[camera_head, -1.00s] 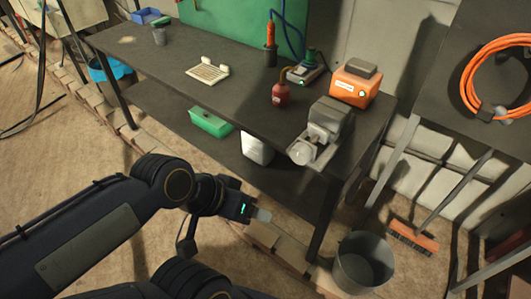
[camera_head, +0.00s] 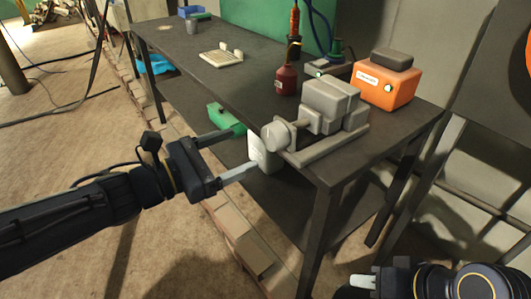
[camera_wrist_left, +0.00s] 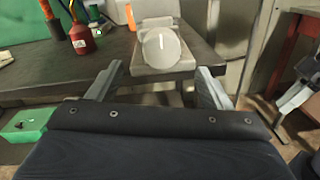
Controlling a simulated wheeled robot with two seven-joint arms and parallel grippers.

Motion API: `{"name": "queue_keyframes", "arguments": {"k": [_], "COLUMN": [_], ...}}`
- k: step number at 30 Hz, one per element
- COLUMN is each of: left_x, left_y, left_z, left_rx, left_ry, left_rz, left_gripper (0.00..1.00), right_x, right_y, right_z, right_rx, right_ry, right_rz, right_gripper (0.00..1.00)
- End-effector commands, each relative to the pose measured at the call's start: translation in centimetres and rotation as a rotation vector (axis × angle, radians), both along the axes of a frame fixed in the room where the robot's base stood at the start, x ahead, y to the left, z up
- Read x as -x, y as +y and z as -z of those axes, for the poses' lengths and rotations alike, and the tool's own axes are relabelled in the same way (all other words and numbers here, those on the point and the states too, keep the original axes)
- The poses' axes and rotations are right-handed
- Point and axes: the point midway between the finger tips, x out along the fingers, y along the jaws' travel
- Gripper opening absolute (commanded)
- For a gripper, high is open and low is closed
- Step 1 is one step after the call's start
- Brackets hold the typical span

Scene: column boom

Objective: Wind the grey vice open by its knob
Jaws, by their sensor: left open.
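The grey vice (camera_head: 335,105) sits on the near right corner of the dark workbench (camera_head: 245,90). Its round pale knob (camera_head: 278,136) sticks out past the bench's front edge, towards my left gripper. My left gripper (camera_head: 250,149) is open and empty, its two fingers pointing at the knob. In the left wrist view the knob (camera_wrist_left: 163,47) shows ahead, roughly centred between the fingertips (camera_wrist_left: 158,74), with a gap around it. The knob hides much of the vice there. My right gripper (camera_head: 362,282) shows at the bottom right, far from the vice; its jaw opening is unclear.
A red oil can (camera_head: 286,80) and an orange box (camera_head: 386,86) stand behind the vice. A pale keyboard-like item (camera_head: 221,58) lies further left.

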Motion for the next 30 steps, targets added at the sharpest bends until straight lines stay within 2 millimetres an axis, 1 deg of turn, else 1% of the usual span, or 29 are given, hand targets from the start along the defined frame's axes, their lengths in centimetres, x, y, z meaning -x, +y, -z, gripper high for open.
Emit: {"name": "queue_keyframes", "arguments": {"k": [4, 12, 18, 25, 26, 30], "left_x": [-0.7, -2.9, -3.6, -3.6, -3.6, -3.6], "left_y": [-1.9, -5.4, -6.5, -6.6, -6.6, -6.6], "left_z": [0.0, 0.0, 0.0, -0.1, -0.1, -0.1], "left_rx": [-0.008, -0.006, -0.005, -0.005, -0.005, -0.004], "left_ry": [-0.014, -0.011, -0.011, -0.011, -0.011, -0.010], "left_rz": [0.014, 0.009, 0.006, 0.004, 0.004, 0.004], "left_gripper": [0.73, 0.73, 0.73, 0.73, 0.71, 0.53], "right_x": [0.0, 0.0, 0.0, 0.0, 0.0, 0.0], "right_y": [0.0, 0.0, 0.0, 0.0, 0.0, 0.0], "right_z": [0.0, 0.1, 0.2, 0.2, 0.2, 0.2], "right_rx": [0.000, 0.000, 0.000, 0.000, 0.000, 0.000], "right_ry": [-0.001, 0.000, 0.000, 0.000, 0.000, 0.000], "right_rz": [0.000, 0.000, 0.000, 0.000, 0.000, 0.000], "right_gripper": [0.36, 0.36, 0.36, 0.36, 0.36, 0.36]}}
